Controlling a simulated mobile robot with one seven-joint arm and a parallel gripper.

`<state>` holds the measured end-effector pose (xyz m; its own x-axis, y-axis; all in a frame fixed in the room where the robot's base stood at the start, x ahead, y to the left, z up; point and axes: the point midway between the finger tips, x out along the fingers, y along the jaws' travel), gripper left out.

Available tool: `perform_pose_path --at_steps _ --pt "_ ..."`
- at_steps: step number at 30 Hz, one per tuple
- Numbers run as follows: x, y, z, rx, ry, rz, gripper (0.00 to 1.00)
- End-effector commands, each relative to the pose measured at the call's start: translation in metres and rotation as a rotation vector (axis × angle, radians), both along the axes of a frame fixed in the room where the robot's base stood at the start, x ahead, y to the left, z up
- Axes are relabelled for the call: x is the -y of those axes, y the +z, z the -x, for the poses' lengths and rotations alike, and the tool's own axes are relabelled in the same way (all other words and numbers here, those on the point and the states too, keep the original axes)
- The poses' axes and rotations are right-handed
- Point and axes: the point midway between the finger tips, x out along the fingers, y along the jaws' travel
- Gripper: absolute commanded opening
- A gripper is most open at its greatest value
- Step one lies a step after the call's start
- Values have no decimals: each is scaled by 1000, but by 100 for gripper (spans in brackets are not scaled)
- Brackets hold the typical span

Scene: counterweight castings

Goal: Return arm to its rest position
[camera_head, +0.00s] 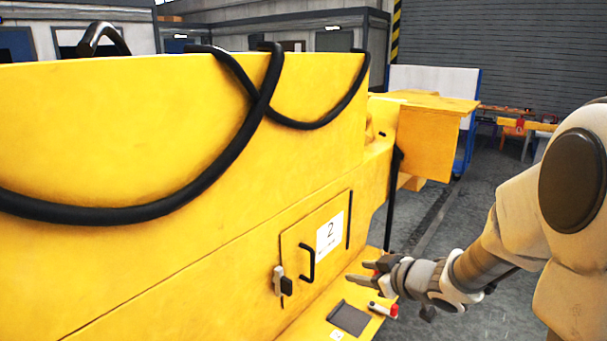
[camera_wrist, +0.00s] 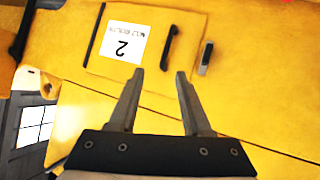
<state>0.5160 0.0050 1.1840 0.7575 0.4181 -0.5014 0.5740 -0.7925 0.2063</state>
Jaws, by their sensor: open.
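My gripper (camera_head: 369,273) is in front of the yellow casting (camera_head: 130,120), at the lower right of the head view. Its two fingers are apart with nothing between them; they also show in the wrist view (camera_wrist: 158,85). The door looks shut.
Below the door, a yellow ledge (camera_head: 310,325) holds a dark flat pad (camera_head: 349,318) and a red-and-white object (camera_head: 383,310), close under my gripper. Black hoses (camera_head: 150,210) hang over the casting. Open grey floor (camera_head: 480,190) lies to the right behind my arm.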

Motion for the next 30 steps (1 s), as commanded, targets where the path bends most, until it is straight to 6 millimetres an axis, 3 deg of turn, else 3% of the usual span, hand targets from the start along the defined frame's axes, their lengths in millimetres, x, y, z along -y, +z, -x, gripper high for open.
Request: perform_pose_path --at_steps 4,7,14,19,24,30 --pt "28 38 5 16 -206 121 49" --pt "46 60 20 3 -342 168 49" --pt "68 93 82 -99 -606 176 49" --pt "62 102 146 -240 -720 119 49" --pt "38 101 211 -414 -731 47 49" --pt "12 97 259 -553 -681 -15 49"
